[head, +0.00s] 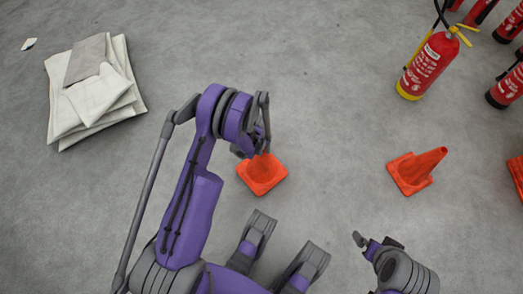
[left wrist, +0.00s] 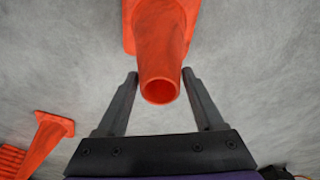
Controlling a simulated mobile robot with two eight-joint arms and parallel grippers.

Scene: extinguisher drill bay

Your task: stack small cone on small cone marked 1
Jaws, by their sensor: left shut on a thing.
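A small orange cone (head: 263,176) stands on the floor in the middle of the head view. My left gripper (head: 256,146) is over its top. In the left wrist view my left gripper (left wrist: 159,76) has a finger on each side of the top of this cone (left wrist: 160,50) and is shut on it. A second orange cone (head: 418,170) stands apart to the right, and a cone shows at lower left in the wrist view (left wrist: 46,138). No number mark is readable on either cone. My right gripper (head: 376,242) is at lower right, its fingertips apart and empty.
Part of another orange item (head: 517,174) shows at the right edge. A red extinguisher (head: 430,62) with a yellow base stands at upper right, with several more beside it. A pile of pale folded sheets (head: 95,92) lies at upper left. The floor between is clear.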

